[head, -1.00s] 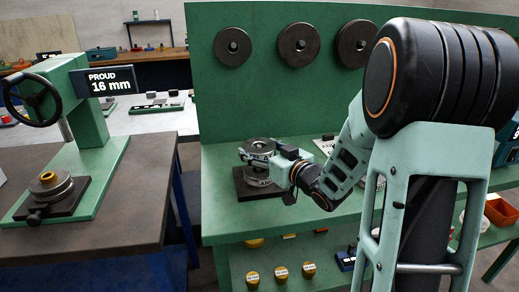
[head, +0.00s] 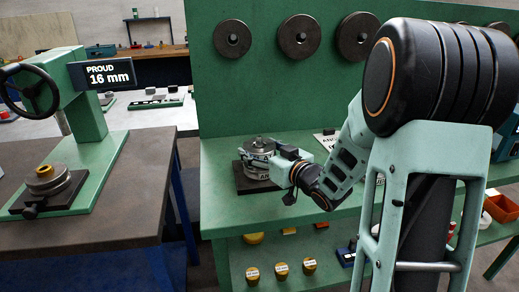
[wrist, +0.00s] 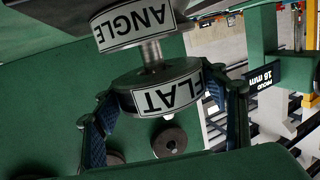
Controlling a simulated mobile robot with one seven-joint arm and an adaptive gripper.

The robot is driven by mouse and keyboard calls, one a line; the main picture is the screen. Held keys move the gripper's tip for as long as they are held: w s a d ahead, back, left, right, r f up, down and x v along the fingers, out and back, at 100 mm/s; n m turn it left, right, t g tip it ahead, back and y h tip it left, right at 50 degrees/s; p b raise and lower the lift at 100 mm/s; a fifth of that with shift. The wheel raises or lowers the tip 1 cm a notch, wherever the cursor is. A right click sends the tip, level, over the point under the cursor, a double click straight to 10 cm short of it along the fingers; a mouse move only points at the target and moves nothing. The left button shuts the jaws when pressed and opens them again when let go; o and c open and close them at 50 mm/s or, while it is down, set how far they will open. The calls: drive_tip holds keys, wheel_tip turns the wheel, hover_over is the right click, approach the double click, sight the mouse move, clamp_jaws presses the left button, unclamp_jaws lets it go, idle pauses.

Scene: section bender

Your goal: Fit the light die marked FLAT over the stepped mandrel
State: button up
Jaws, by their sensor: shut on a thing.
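The light die marked FLAT (wrist: 165,94) is a grey disc with a white label, between my gripper's (wrist: 163,88) two fingers in the wrist view. My gripper is shut on it. In the head view the FLAT die (head: 259,147) is at the top of a stack on a post. The die marked ANGLE (wrist: 133,22) is on the same post beneath it, with bare post (wrist: 151,54) showing between them. The likely stepped mandrel (head: 44,174), a round stepped part with a brass top, stands on the press at the left.
The dark base plate (head: 243,180) under the stack rests on the green bench (head: 222,215). A gap separates the two benches. Several discs hang on the green back panel (head: 265,85).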

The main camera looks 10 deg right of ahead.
drive_tip(key=shift+f+b, duration=1.2)
drive_tip(key=shift+f, duration=0.1)
drive_tip(key=o, duration=1.5)
drive_tip(key=shift+o, duration=0.7)
drive_tip(key=shift+s+f, duration=0.1)
drive_tip(key=v, duration=1.2)
drive_tip(key=shift+d, duration=0.1)
